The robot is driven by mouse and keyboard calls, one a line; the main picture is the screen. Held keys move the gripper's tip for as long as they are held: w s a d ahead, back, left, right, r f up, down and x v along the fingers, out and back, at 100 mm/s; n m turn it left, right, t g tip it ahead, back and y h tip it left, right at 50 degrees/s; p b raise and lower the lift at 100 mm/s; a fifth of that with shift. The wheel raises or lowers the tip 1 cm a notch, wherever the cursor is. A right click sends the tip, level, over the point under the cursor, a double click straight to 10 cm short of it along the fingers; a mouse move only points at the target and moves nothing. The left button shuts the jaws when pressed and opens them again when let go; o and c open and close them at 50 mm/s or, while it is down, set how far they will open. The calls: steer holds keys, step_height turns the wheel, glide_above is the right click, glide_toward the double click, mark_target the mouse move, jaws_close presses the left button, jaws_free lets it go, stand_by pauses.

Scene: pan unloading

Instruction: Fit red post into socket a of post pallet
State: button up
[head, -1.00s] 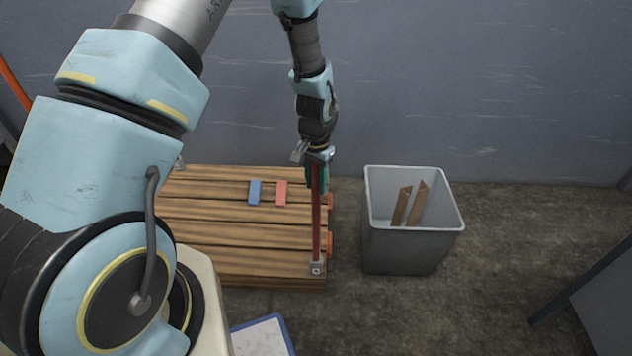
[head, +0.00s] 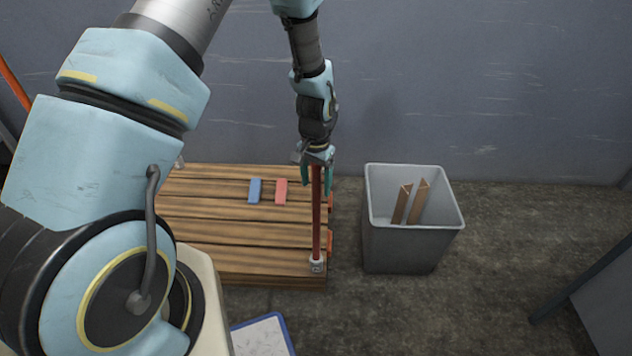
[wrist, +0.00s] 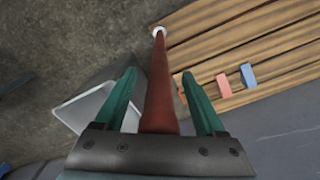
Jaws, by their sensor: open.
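The red post (head: 317,215) stands upright with its lower end in a metal socket (head: 317,265) at the near right corner of the wooden pallet (head: 200,210). My gripper (head: 317,180) is at the post's upper end, with its green fingers apart. In the wrist view the red post (wrist: 160,85) runs between the two fingers of my gripper (wrist: 162,95), with a gap on each side. Its far end meets a pale ring, the socket (wrist: 159,31). No letter on the socket can be read.
A blue block (head: 254,190) and a red block (head: 281,190) lie on the pallet. A grey bin (head: 405,245) with brown pieces (head: 410,203) stands right of the pallet. A wall is behind. A blue-edged board (head: 262,338) lies at the front.

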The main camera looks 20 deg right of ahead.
step_height(320, 180, up, 11)
steer(key=shift+f+p, duration=0.1)
steer(key=shift+p, duration=0.2)
stand_by(0.4)
